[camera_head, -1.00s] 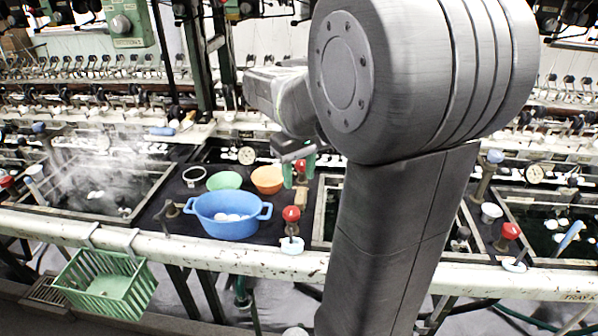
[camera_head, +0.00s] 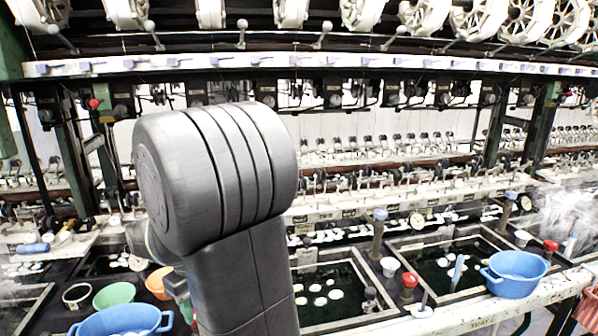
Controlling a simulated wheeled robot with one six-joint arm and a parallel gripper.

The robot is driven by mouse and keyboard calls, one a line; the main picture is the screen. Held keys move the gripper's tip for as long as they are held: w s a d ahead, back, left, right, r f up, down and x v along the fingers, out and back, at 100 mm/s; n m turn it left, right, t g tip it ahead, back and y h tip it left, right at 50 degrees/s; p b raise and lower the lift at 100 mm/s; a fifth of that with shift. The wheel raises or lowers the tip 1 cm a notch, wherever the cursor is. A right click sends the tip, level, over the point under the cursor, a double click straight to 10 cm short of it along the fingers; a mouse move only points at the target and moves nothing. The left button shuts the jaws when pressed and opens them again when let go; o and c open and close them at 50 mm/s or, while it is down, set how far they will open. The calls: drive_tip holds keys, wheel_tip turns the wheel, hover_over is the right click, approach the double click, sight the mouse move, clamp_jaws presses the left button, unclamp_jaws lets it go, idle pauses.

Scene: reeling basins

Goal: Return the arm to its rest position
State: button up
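My arm stands in the left half of the view, its large grey joint raised in front of the basins and reeling machine. The forearm points away from me and is mostly hidden behind that joint. A small green part of my gripper (camera_head: 178,285) shows at the arm's left edge, close to an orange bowl (camera_head: 159,282). The fingertips are mostly covered, so I cannot see their gap or whether anything is between them.
A green bowl (camera_head: 114,295) and a blue basin (camera_head: 122,321) are at lower left. Another blue basin (camera_head: 516,273) sits at right by steam. Dark water basins (camera_head: 330,290) with white cocoons, red-knobbed valves (camera_head: 409,281) and a white cup (camera_head: 389,266) line the bench. Reels run above.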

wheel_tip(320, 180, down, 8)
drive_tip(key=shift+a+r, duration=0.15)
drive_tip(key=shift+r+p, duration=0.3)
drive_tip(key=shift+r, duration=0.1)
